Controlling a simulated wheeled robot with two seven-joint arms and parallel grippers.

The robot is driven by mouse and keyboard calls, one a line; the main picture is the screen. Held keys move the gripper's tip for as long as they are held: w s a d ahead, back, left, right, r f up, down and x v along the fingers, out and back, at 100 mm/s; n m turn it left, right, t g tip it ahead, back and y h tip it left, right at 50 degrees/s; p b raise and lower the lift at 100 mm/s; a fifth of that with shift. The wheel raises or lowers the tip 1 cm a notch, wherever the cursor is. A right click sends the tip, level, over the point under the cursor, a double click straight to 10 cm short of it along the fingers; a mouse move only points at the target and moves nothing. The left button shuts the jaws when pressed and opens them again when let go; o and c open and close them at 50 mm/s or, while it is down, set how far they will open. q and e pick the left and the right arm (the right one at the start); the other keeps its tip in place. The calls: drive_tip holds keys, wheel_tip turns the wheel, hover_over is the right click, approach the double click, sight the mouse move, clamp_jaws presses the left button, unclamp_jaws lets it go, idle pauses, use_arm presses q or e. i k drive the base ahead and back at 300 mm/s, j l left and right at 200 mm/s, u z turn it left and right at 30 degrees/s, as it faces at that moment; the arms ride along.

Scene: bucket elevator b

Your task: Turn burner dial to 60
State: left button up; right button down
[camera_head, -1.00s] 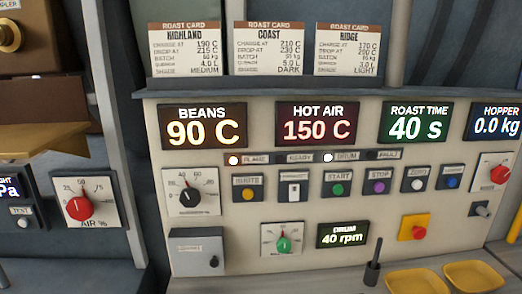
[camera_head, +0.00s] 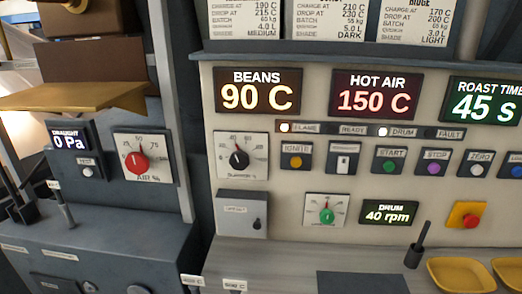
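The burner dial is a black knob (camera_head: 239,157) on a white square scale plate, at the left of the control panel below the BEANS display. Its white pointer tilts to the upper left, near the scale's 40 mark; the small numbers are hard to read exactly. The label under it is too small to read surely. Neither of my grippers shows in the head view, and nothing touches the dial.
A red AIR % dial (camera_head: 137,162) sits left of the panel, beside a draught display (camera_head: 69,141) at 0 Pa. A green drum dial (camera_head: 326,215) and a grey lidded box (camera_head: 242,214) sit below. Yellow trays (camera_head: 460,275) stand on the ledge at the right.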

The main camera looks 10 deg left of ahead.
sight(239, 160)
drive_tip(key=k+j+u, duration=0.15)
drive_tip(key=j, duration=0.3)
drive_tip(key=k+j+u, duration=0.15)
drive_tip(key=j, duration=0.3)
drive_tip(key=j+u, duration=0.2)
drive_tip(key=j, duration=0.25)
drive_tip(key=k+j+u, duration=0.15)
drive_tip(key=j, duration=0.35)
